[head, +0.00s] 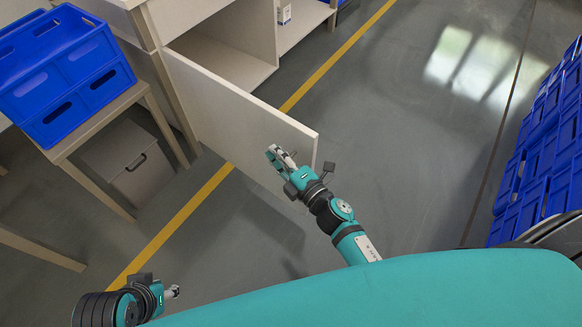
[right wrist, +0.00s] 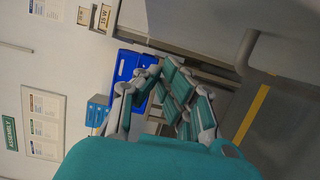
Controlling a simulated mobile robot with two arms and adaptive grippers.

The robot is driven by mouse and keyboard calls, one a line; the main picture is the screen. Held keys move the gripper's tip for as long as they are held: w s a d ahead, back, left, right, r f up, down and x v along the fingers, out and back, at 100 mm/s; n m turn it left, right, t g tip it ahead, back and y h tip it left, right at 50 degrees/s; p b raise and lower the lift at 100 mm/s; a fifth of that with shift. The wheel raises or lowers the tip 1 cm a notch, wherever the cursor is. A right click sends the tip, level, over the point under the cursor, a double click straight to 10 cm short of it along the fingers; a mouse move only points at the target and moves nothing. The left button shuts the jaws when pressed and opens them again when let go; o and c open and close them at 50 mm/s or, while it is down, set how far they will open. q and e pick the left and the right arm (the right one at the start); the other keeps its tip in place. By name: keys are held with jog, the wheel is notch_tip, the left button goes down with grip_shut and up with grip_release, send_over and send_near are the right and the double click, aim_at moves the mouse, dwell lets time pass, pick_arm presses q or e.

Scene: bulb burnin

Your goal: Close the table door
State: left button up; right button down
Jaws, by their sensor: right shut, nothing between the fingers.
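The table door (head: 225,105) is a pale flat panel in the head view. It stands swung open from the cabinet under the table (head: 235,45), and the shelf space behind it shows. My right gripper (head: 279,157) is shut and empty, in front of the door's outer face near its free end. I cannot tell whether it touches the door. Its fingers (right wrist: 165,97) also show in the right wrist view, where the door is not clearly visible. My left gripper (head: 172,292) is at the bottom left, far from the door; only its tip shows past the wrist, so its opening is unclear.
A blue crate (head: 62,70) sits on a wooden stand at the left, with a grey box (head: 128,160) below. Stacked blue crates (head: 540,150) line the right side. A yellow floor line (head: 190,210) passes under the door. The floor right of the door is clear.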

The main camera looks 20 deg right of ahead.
aim_at(288, 144)
jog(key=shift+w+d, duration=0.55)
jog(key=shift+d, duration=0.3)
jog(key=shift+w+d, duration=0.5)
jog(key=shift+d, duration=0.35)
